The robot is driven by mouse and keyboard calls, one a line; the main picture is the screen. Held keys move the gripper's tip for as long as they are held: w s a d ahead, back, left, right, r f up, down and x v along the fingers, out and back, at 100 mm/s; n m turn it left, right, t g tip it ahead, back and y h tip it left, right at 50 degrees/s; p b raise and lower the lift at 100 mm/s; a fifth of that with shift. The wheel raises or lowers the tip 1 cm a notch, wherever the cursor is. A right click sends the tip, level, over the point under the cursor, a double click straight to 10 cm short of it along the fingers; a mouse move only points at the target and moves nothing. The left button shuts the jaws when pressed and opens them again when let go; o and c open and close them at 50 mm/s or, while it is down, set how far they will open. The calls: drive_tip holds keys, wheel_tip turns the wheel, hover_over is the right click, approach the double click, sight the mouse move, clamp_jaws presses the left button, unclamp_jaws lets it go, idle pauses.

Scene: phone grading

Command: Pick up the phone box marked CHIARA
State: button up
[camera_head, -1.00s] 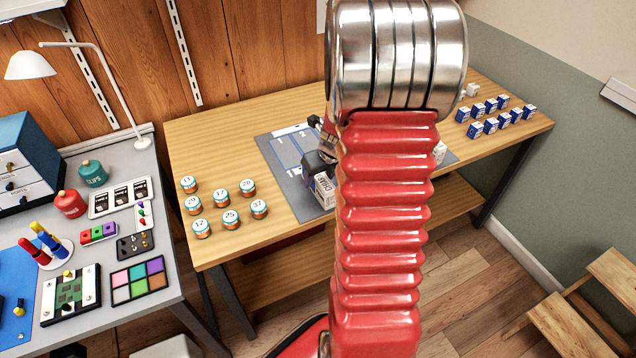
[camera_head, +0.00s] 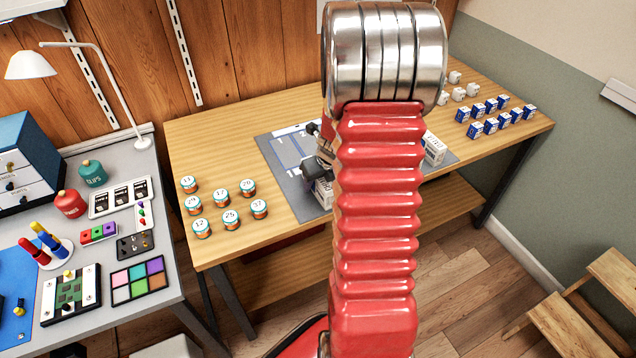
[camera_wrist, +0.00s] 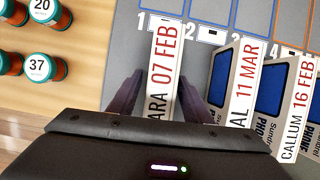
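A white phone box (camera_wrist: 166,60) stands at the left end of a row on the grey mat in the wrist view. Its top label ends in "ARA 07 FEB"; the start of the name is hidden by my gripper's body. My gripper (camera_wrist: 160,92) has one dark finger on each side of this box. The fingers look apart, with a gap at least on the left. In the head view my gripper (camera_head: 314,167) is over a white box (camera_head: 324,193) on the mat, mostly hidden by my arm.
Close on the right stand boxes labelled "…AL 11 MAR" (camera_wrist: 243,85) and "CALLUM 16 FEB" (camera_wrist: 299,105). Numbered jars (camera_head: 230,217) stand left of the grey mat (camera_head: 284,172).

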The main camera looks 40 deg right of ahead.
clamp_jaws()
idle(0.3)
wheel_tip(320, 180, up, 10)
idle(0.8)
idle(0.4)
